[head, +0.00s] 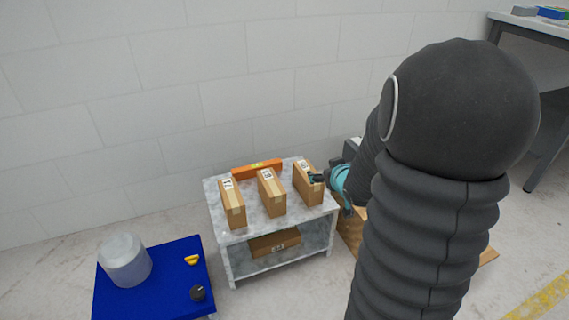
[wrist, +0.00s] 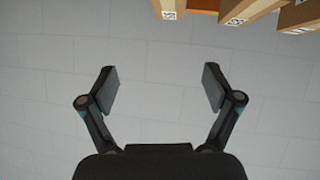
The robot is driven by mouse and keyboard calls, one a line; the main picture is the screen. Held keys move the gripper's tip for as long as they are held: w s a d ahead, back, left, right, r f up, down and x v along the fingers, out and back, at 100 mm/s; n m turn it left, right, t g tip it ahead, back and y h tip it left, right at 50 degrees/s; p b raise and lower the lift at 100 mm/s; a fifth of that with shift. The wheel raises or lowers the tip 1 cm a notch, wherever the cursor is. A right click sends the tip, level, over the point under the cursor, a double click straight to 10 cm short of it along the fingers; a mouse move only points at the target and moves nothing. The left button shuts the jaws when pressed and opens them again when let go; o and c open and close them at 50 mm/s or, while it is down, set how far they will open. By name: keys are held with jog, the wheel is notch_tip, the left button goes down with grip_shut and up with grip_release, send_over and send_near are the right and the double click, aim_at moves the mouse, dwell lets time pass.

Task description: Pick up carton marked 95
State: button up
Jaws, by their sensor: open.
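Three tan cartons stand on a cart's top in the head view: a left one (head: 233,205), a middle one (head: 272,195) and a right one (head: 307,187). Each has a white label with dark marks on top. The labels are too small to read surely, so I cannot tell which carton is marked 95. My gripper (head: 318,178) is at the right carton's right side in the head view, partly hidden by my arm. In the wrist view my gripper (wrist: 161,87) is open with nothing between its fingers. Parts of labelled cartons (wrist: 250,10) show along that view's top edge.
The grey marbled cart (head: 234,237) has another labelled carton (head: 274,243) on its lower shelf. An orange bar (head: 257,168) lies behind the cartons. A blue table (head: 172,285) at lower left holds a pale container (head: 125,262). A pale block wall (head: 170,90) stands behind.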

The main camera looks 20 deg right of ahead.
jog(key=t+y, duration=0.2)
send_near(308, 183)
jog(key=w+d+r, duration=0.2)
jog(key=d, duration=0.1)
jog(key=x, duration=0.4)
jog(key=b+x, duration=0.1)
jog(key=x, duration=0.4)
jog(key=f+b+x, duration=0.1)
jog(key=x, duration=0.4)
jog(key=shift+s+a, duration=0.2)
jog(key=shift+a, duration=0.1)
jog(key=c, duration=1.4)
jog(key=shift+r, duration=0.1)
grip_shut()
jog(key=shift+r, duration=0.1)
